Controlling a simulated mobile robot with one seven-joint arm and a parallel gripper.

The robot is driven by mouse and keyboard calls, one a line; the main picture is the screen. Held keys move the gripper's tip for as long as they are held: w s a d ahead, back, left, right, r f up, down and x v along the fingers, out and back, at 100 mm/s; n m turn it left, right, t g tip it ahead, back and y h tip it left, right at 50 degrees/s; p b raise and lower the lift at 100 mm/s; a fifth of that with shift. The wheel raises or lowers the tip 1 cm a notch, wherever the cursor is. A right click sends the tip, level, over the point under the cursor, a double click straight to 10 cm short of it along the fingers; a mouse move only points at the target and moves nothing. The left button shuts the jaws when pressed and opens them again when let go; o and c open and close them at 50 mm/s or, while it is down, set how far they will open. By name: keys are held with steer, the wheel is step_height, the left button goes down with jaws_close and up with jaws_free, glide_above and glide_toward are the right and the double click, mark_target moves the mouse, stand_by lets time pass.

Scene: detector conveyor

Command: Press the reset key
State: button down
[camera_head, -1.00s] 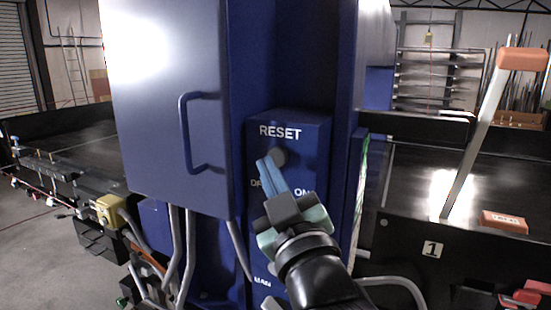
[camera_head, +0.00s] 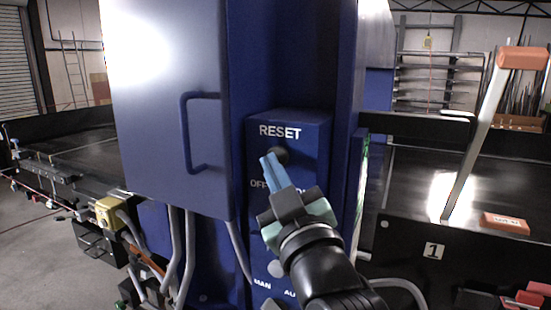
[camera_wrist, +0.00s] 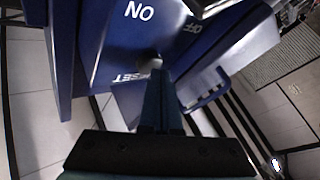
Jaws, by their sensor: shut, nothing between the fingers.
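The reset key (camera_head: 282,154) is a dark round button under the white RESET label on a blue control box (camera_head: 312,128). My gripper (camera_head: 270,159) is shut and empty, its two blue fingers together. In the head view the fingertips overlap the left and lower edge of the key. In the wrist view the key (camera_wrist: 150,63) is a small grey disc just beyond the fingertips (camera_wrist: 160,73), which partly cover it. I cannot tell whether they touch. The OFF/ON switch below is largely hidden behind my gripper.
A blue cabinet door with a handle (camera_head: 187,135) stands out left of the control box. A MAN/AUTO selector (camera_head: 275,269) sits lower on the box, beside my arm. A lever with an orange grip (camera_head: 522,58) and a conveyor with a brick-like block (camera_head: 505,222) are to the right.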

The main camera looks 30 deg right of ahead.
steer(key=shift+w+d, duration=0.15)
steer(key=shift+d, duration=0.05)
stand_by(0.3)
stand_by(0.3)
steer(key=shift+s+a, duration=0.55)
steer(key=shift+a, duration=0.15)
steer(key=s+a, duration=0.1)
steer(key=a, duration=0.1)
steer(key=s+a, duration=0.2)
stand_by(0.3)
stand_by(0.7)
